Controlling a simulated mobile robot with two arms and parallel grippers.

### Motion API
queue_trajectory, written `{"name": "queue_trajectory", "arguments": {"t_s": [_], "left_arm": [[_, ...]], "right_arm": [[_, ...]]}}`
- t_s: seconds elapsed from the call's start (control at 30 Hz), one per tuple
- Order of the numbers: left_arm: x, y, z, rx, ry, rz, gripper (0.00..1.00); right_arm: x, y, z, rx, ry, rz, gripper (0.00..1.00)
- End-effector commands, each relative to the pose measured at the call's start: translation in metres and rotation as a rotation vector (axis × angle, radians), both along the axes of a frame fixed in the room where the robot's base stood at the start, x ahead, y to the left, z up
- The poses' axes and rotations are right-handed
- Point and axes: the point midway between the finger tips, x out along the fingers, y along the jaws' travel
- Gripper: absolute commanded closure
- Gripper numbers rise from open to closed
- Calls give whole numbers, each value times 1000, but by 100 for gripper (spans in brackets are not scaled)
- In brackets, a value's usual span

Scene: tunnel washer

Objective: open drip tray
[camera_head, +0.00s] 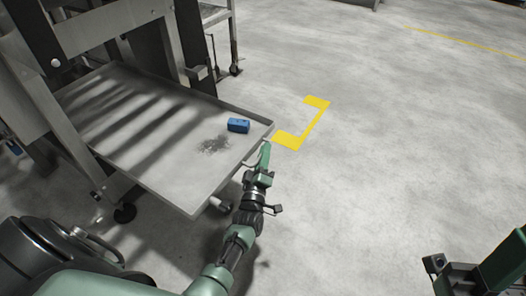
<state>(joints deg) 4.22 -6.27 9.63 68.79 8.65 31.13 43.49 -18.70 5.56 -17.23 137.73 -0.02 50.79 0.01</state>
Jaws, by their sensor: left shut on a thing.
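The drip tray (165,180) is a wide, shallow grey metal tray low under the machine frame at the left. It is slid well out from the frame, and its front edge faces right. A blue block (238,125) and a patch of dark specks lie on it near the front corner. My left gripper (265,152) is at the tray's front edge, shut on the tray's handle. The fingers hide most of the grip. At the lower right only part of my right arm shows; its fingertips are not seen.
The machine's metal frame (110,22) stands over the tray's rear part. A yellow corner marking (318,112) lies on the floor just beyond the tray's front. A wheeled metal stand (233,42) is at the top. The concrete floor to the right is clear.

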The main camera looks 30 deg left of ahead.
Motion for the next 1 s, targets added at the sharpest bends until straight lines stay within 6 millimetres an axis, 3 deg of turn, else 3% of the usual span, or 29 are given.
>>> {"name": "queue_trajectory", "arguments": {"t_s": [0.07, 0.1, 0.13, 0.5, 1.0], "left_arm": [[-1, -1, -3, -2, 5, -2, 100], [-1, -1, -3, -2, 5, -2, 84], [-1, -1, -3, -2, 5, -2, 80], [-4, -1, -1, -1, 3, -1, 80], [-71, -19, -16, -1, 3, 0, 80]], "right_arm": [[0, 0, -1, 0, 1, 0, 64], [0, 0, -1, -1, 2, 0, 64], [0, 0, -1, -1, 2, 0, 64], [1, 0, 2, -2, 3, 0, 64], [0, 0, 15, 0, 23, 0, 64]]}}
